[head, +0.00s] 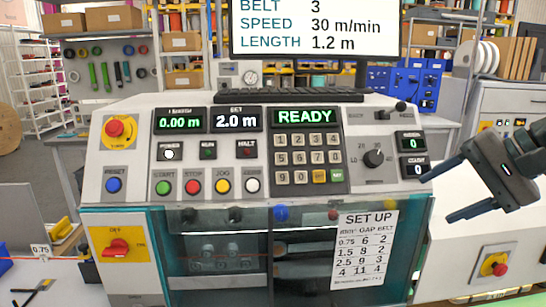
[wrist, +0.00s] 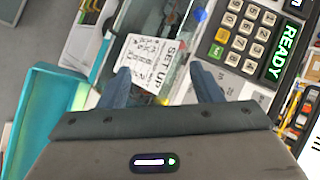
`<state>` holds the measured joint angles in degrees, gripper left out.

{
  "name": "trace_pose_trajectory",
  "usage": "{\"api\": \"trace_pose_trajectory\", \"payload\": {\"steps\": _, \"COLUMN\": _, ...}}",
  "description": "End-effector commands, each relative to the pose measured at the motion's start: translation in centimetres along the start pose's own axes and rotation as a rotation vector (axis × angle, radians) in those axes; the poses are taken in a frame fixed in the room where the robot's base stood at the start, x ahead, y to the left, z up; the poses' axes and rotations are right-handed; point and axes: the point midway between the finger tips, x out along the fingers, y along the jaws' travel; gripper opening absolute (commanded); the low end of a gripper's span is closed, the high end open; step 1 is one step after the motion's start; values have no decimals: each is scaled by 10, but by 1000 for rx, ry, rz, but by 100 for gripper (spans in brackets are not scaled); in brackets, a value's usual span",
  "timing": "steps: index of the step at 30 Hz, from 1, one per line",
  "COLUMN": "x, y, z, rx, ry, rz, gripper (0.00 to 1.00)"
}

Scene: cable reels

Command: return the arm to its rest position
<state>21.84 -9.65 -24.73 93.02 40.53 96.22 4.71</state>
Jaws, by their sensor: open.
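My gripper (head: 436,193) is at the right of the head view, in front of the right end of the control console (head: 365,120). Its two dark fingers point left and are spread apart with nothing between them. In the wrist view my gripper (wrist: 163,88) is also open and empty. Beyond its fingers show the SET UP sheet (wrist: 152,62) and the keypad (wrist: 240,36). No contact between the fingers and the console can be made out.
The console's display (head: 305,117) reads READY. A monitor (head: 315,30) stands behind it. A red emergency button (head: 116,129) is at upper left and a red rotary switch (head: 117,247) at lower left. Another machine with a red-and-yellow knob (head: 494,264) is at the right.

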Motion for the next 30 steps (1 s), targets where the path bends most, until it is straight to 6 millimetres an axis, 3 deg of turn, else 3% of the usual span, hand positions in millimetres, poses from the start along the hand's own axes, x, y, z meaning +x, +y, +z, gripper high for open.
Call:
{"api": "trace_pose_trajectory", "payload": {"steps": 7, "x": 88, "y": 28, "z": 44, "rx": -143, "ry": -39, "rz": 186, "gripper": 59}}
{"api": "trace_pose_trajectory", "payload": {"steps": 12, "x": 155, "y": 67, "z": 91, "rx": -375, "ry": -47, "rz": 379, "gripper": 59}}
{"api": "trace_pose_trajectory", "payload": {"steps": 15, "x": 185, "y": 93, "z": 116, "rx": -538, "ry": -41, "rz": 477, "gripper": 59}}
{"api": "trace_pose_trajectory", "payload": {"steps": 21, "x": 218, "y": 130, "z": 145, "rx": -796, "ry": -22, "rz": 594, "gripper": 59}}
{"api": "trace_pose_trajectory", "payload": {"steps": 30, "x": 224, "y": 141, "z": 150, "rx": -874, "ry": -15, "rz": 621, "gripper": 59}}
